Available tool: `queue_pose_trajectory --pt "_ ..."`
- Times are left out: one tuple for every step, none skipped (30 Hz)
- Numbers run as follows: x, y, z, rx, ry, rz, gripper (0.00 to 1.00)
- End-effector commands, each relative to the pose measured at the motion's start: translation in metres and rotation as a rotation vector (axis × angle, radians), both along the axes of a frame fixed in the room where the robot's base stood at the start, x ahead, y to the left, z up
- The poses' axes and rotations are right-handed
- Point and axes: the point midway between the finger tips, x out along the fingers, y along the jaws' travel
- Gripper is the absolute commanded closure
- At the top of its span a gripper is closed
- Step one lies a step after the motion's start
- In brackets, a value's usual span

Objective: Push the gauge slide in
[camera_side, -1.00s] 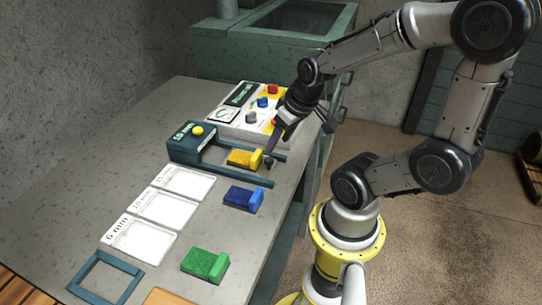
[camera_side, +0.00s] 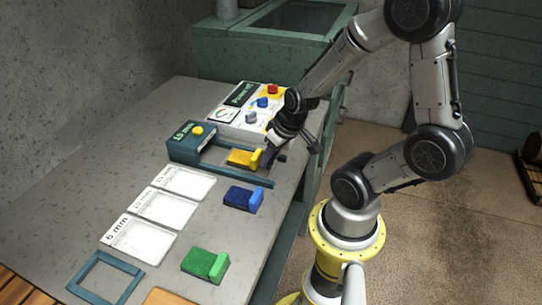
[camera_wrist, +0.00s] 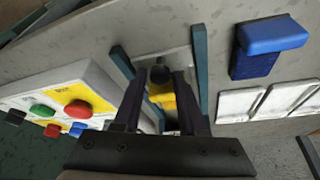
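The teal gauge (camera_side: 193,143), with a display and a yellow button, lies on the bench with two parallel rails (camera_side: 222,177). A yellow block (camera_side: 241,158) with a raised end sits between the rails, apart from the gauge body. My gripper (camera_side: 268,157) is low at the block's outer end. Its fingers (camera_wrist: 160,80) stand apart around the knob; contact is not clear.
A blue block (camera_side: 242,199) and a green block (camera_side: 205,265) lie nearer the camera. White labelled plates (camera_side: 160,209) lie beside them. A control panel (camera_side: 245,115) with coloured buttons is close behind my gripper. The bench's right edge is near my arm.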

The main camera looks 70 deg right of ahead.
Motion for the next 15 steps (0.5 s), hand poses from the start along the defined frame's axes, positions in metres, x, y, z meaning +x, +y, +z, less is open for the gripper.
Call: queue_pose_trajectory --pt "0.0 0.0 0.0001 0.0 0.0 0.0 0.7" --pt "-0.0001 0.0 0.0002 0.0 0.0 0.0 0.75" --pt "-0.0001 0.0 0.0002 0.0 0.0 0.0 0.82" --pt "-0.0001 0.0 0.0002 0.0 0.0 0.0 0.88" --pt "-0.0001 0.0 0.0002 0.0 0.0 0.0 0.93" --pt "-0.0001 0.0 0.0002 0.0 0.0 0.0 1.0" --pt "-0.0001 0.0 0.0002 0.0 0.0 0.0 1.0" --pt "-0.0001 0.0 0.0003 0.0 0.0 0.0 1.0" --pt "-0.0001 0.0 0.0003 0.0 0.0 0.0 1.0" --pt "-0.0001 0.0 0.0003 0.0 0.0 0.0 1.0" --pt "-0.0001 0.0001 0.0003 0.0 0.0 0.0 1.0" --pt "-0.0001 0.0001 0.0003 0.0 0.0 0.0 1.0" --pt "-0.0001 0.0001 0.0003 0.0 0.0 0.0 1.0" --pt "-0.0001 0.0002 0.0004 0.0 0.0 0.0 1.0" --pt "-0.0001 0.0002 0.0004 0.0 0.0 0.0 1.0"
